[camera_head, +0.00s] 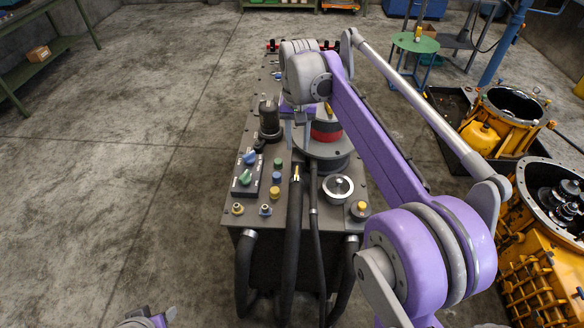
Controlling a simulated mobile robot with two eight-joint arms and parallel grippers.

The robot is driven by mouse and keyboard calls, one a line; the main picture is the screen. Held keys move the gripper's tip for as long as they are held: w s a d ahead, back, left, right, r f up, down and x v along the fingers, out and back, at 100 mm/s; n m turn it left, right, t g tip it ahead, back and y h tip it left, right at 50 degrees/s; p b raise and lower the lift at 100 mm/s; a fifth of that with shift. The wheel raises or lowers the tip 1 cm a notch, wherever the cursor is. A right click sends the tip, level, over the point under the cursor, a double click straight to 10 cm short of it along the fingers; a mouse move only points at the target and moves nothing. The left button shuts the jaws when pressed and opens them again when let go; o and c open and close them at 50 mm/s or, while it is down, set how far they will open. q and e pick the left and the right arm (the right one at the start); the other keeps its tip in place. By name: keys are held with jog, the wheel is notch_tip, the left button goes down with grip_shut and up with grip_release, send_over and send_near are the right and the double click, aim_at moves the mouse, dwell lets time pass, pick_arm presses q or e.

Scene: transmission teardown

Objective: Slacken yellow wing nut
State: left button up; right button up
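My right arm reaches in from the lower right over the grey machine (240,205). Its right gripper (298,117) points down beside a red and black round part (327,132) on the machine's top.
Yellow housings (540,285) stand at the right. A green round table (414,43) is at the back. The floor at the left is clear.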

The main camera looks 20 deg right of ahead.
notch_tip(320, 180, down, 11)
jog(key=shift+r+b, duration=0.1)
jog(key=shift+b, duration=0.25)
grip_shut()
dwell(0.3)
